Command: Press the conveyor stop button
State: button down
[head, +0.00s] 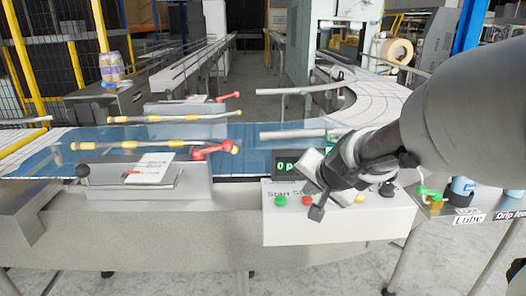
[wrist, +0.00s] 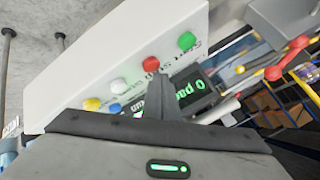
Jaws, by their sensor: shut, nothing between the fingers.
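The white control box (head: 335,228) stands at the front of the conveyor. A green button (head: 280,201) and a red button (head: 307,200) sit at its left, below lettering that reads "Start St…", partly covered. My gripper (head: 316,212) is shut and empty, its dark fingertips just beside the red button. In the wrist view the shut fingers (wrist: 164,82) point at the panel close to the red button (wrist: 150,63), with the green button (wrist: 187,41) beyond. I cannot tell whether the fingertips touch the red button.
A lit green display (head: 288,165) rises behind the buttons, partly hidden by my gripper. The blue conveyor belt (head: 120,138) runs behind. Small bottles (head: 462,187) stand on a shelf at right.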

aim_at(309, 202)
jog(key=shift+f+b, duration=0.55)
dwell(0.8)
dwell(0.3)
jog(key=shift+r+p, duration=0.85)
jog(key=shift+r, duration=0.1)
notch_tip(309, 202, up, 5)
jog(key=p, duration=0.4)
jog(key=shift+p, duration=0.3)
jog(key=s+r+n+g, duration=0.2)
jog(key=s+n, duration=0.5)
jog(key=s, duration=1.5)
jog(key=shift+a+r+g+h, duration=0.3)
jog(key=shift+a+g, duration=0.1)
jog(key=shift+g, duration=0.3)
